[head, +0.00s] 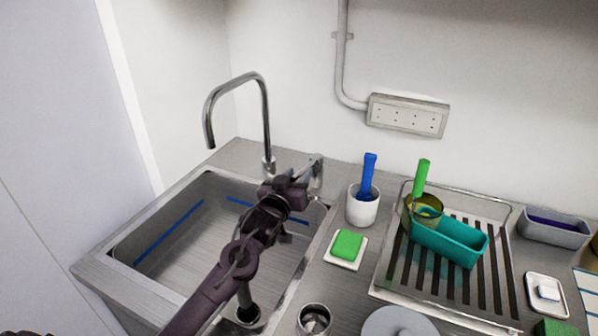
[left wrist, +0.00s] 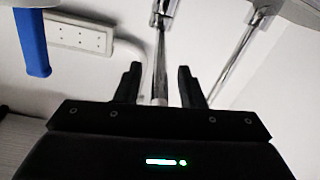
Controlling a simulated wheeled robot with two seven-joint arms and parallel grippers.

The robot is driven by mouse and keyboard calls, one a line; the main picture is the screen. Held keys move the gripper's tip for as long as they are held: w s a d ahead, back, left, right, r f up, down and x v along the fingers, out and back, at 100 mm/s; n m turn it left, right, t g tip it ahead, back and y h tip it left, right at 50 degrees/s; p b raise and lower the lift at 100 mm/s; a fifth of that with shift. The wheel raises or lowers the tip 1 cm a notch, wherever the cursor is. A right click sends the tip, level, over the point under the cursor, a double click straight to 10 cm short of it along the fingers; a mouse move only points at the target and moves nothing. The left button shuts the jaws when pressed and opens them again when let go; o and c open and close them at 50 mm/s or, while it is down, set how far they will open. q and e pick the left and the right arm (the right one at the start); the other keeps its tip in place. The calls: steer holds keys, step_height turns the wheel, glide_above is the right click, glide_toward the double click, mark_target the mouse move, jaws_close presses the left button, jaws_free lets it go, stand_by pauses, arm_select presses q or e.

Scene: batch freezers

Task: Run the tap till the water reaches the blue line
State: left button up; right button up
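The steel sink (head: 192,282) has a blue line (head: 172,230) along its inner walls. I see no clear water surface in it. The curved tap spout (head: 266,112) stands behind the sink, with no stream showing from it. My left gripper (head: 302,179) is at the back right rim, by a metal tap lever (head: 319,172) that it partly hides. In the left wrist view, the dark fingers of the left gripper (left wrist: 158,88) are apart, with a shiny metal bar (left wrist: 160,60) between them and gaps beside it. My right gripper is not in view.
Right of the sink stand a white cup (head: 362,208) with a blue-handled tool, a green sponge (head: 347,244) on a dish, and a drying rack (head: 450,312) with a teal bin (head: 462,245). A pipe (head: 246,300) stands in the sink's front right.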

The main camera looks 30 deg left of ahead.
arm_select(q)
steer(key=shift+w, duration=0.75)
jaws_close()
